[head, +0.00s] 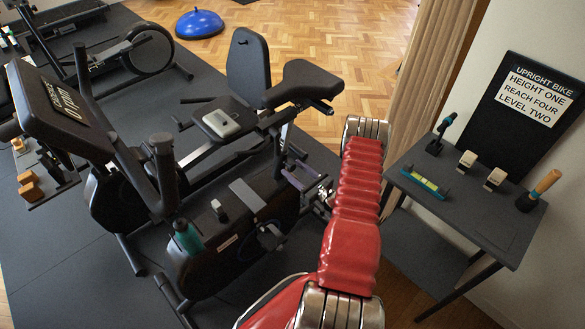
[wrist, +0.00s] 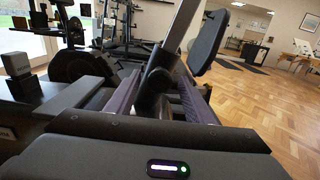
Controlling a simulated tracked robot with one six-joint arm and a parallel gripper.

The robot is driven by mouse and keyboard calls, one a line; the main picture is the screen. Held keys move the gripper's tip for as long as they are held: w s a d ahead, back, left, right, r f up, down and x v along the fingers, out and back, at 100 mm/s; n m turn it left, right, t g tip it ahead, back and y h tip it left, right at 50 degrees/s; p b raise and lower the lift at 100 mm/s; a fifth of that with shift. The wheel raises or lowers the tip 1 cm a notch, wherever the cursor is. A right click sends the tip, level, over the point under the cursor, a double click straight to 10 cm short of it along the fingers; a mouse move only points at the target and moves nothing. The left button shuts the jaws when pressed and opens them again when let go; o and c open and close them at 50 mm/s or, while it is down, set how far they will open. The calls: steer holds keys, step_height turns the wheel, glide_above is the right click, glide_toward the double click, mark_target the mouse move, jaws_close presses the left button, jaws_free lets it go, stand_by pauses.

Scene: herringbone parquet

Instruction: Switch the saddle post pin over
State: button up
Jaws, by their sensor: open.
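The upright bike stands at centre in the head view, with its black saddle (head: 302,86) on a dark saddle post (head: 277,158). My gripper (head: 296,172) is low beside the post, at the end of my red arm. In the wrist view my gripper (wrist: 160,100) is open, with one purple finger on each side of the dark post. A dark rounded knob or collar (wrist: 158,78) shows on the post between the fingers; I cannot tell if it is the pin. Whether the fingers touch anything is unclear. Any pin holes are hidden or too small to see.
A side table (head: 480,215) at right holds a level (head: 425,184) and several small items. Parquet behind is mostly open.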

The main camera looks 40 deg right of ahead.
steer(key=shift+w, duration=0.9)
jaws_close()
